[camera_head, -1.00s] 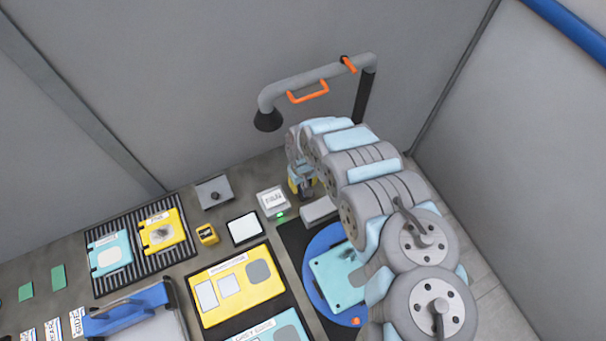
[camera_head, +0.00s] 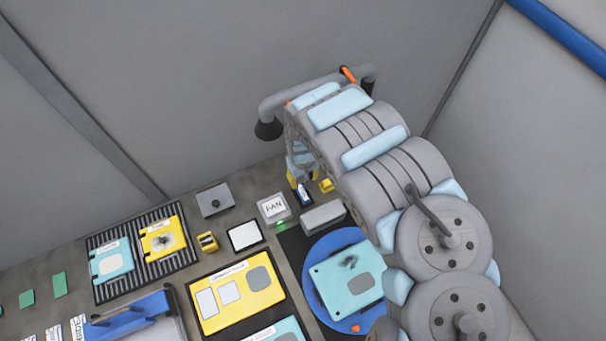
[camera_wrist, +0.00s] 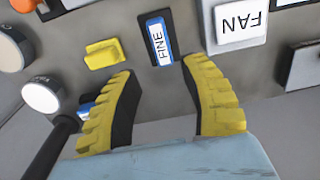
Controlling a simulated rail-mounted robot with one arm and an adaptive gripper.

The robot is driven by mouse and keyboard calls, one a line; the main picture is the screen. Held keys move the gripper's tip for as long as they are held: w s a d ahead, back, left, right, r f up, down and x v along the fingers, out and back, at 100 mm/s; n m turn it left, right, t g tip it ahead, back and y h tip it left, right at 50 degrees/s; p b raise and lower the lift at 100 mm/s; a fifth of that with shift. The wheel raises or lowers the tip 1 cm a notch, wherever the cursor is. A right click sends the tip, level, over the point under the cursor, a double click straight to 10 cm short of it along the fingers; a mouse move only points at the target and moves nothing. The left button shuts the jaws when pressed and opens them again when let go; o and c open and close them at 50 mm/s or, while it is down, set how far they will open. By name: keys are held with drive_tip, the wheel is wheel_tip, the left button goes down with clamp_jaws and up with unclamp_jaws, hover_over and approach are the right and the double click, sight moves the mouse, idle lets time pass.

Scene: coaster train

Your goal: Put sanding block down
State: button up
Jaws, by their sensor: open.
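A dark flat block with a blue-and-white label reading FINE (camera_wrist: 160,45) lies on the grey bench in the wrist view. I take it for the sanding block. It also shows in the head view (camera_head: 304,194), just below my gripper. My gripper (camera_wrist: 158,68) is open and empty, its yellow ribbed fingers apart. The FINE block lies just beyond the fingertips, roughly in line with the gap. No finger visibly presses on it. In the head view the arm partly hides my gripper (camera_head: 299,177).
A small yellow block (camera_wrist: 103,53) lies left of the FINE block. The white FAN button (camera_wrist: 240,22) is to its right. A long grey block (camera_head: 323,217) and a blue round plate with a teal panel (camera_head: 347,283) are nearer. A lamp-like hood (camera_head: 268,130) hangs behind.

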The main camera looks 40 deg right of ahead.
drive_tip(key=shift+r, duration=0.85)
